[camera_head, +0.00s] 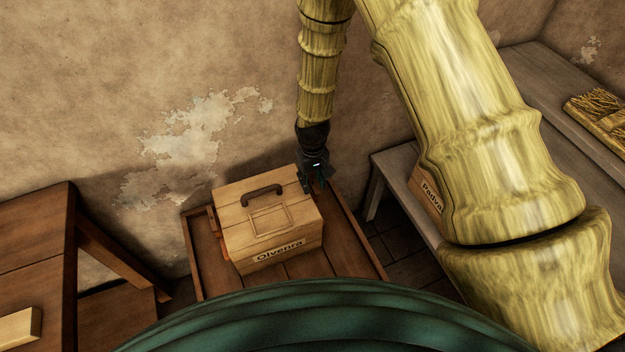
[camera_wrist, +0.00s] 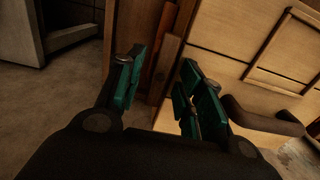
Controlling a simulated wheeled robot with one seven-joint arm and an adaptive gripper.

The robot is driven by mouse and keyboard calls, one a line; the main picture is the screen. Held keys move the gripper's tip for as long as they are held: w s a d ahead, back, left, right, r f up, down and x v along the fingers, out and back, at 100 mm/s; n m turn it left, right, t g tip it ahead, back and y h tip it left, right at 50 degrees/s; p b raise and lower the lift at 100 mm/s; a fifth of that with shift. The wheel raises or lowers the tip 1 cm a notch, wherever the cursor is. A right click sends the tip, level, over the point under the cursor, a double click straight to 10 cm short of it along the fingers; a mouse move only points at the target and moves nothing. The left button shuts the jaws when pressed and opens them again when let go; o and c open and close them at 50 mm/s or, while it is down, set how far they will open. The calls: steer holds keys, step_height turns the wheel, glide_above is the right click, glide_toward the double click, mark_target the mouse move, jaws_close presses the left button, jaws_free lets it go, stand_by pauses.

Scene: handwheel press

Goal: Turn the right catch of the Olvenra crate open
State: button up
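The Olvenra crate (camera_head: 290,217), a pale wooden box with a dark handle on its lid, stands on a low brown table (camera_head: 356,256). In the wrist view the crate (camera_wrist: 229,43) fills the right side. A brown wooden strip (camera_wrist: 168,62), apparently the right catch, shows along the crate's side between my fingertips. In the head view that catch cannot be made out. My gripper (camera_head: 317,183) points down at the crate's right rear corner. In the wrist view my gripper (camera_wrist: 162,80) has its green-padded fingers apart; I cannot tell whether either touches the strip.
A brown catch-like piece (camera_head: 212,219) is on the crate's left side. A grey bench (camera_head: 396,172) with a Padva crate (camera_head: 430,194) stands at right, partly behind my arm. A brown table (camera_head: 40,250) stands at left. The wall is close behind the crate.

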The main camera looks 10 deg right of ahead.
mark_target(313, 183)
steer(key=shift+r, duration=0.1)
step_height(313, 183, up, 12)
stand_by(0.8)
stand_by(0.5)
